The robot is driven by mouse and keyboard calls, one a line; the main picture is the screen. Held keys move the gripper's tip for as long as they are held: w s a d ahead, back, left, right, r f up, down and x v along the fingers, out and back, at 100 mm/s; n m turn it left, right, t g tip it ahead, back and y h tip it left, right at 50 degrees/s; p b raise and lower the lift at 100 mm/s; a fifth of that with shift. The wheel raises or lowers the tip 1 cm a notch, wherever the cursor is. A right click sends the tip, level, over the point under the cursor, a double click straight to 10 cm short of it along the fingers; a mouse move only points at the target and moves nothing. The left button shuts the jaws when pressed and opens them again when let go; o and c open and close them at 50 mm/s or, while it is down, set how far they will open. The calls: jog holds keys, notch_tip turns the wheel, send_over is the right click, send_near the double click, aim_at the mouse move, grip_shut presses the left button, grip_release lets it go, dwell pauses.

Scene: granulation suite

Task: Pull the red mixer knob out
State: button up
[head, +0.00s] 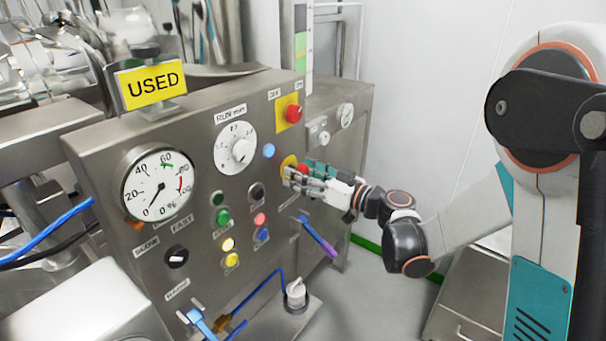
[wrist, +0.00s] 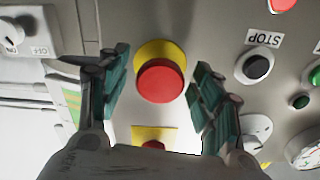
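A red mushroom-shaped knob (wrist: 160,82) on a round yellow collar (wrist: 152,47) sits on the grey panel, in the middle of the wrist view. In the head view the knob (head: 302,169) is partly hidden behind my fingers. My gripper (head: 299,174) is at the right part of the panel front. It is open, with teal-padded fingers on either side of the knob; the wrist view shows my gripper (wrist: 161,62) with gaps between fingers and knob. I cannot tell how deep the knob sits.
A red rotary switch (head: 293,114) on a yellow plate is above the knob. A black STOP button (wrist: 258,66) is beside it. Several coloured buttons, a dial (head: 236,148) and a gauge (head: 159,184) fill the panel. A yellow USED sign (head: 151,85) stands on top.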

jog(key=v, duration=1.2)
jog(key=shift+s, duration=0.1)
jog(key=s+f+m+g+h+b, duration=0.25)
jog(key=s+f+m+h, duration=0.2)
jog(key=s+h, duration=0.25)
jog(key=s+d+r+m+g+h+p, duration=0.1)
jog(key=s+d+m+h, duration=0.3)
jog(key=s, duration=1.2)
jog(key=d+r+h, duration=0.1)
jog(key=d+h, duration=0.2)
jog(key=d, duration=0.2)
jog(key=shift+p, duration=0.4)
jog(key=shift+d+f, duration=0.1)
dwell(0.4)
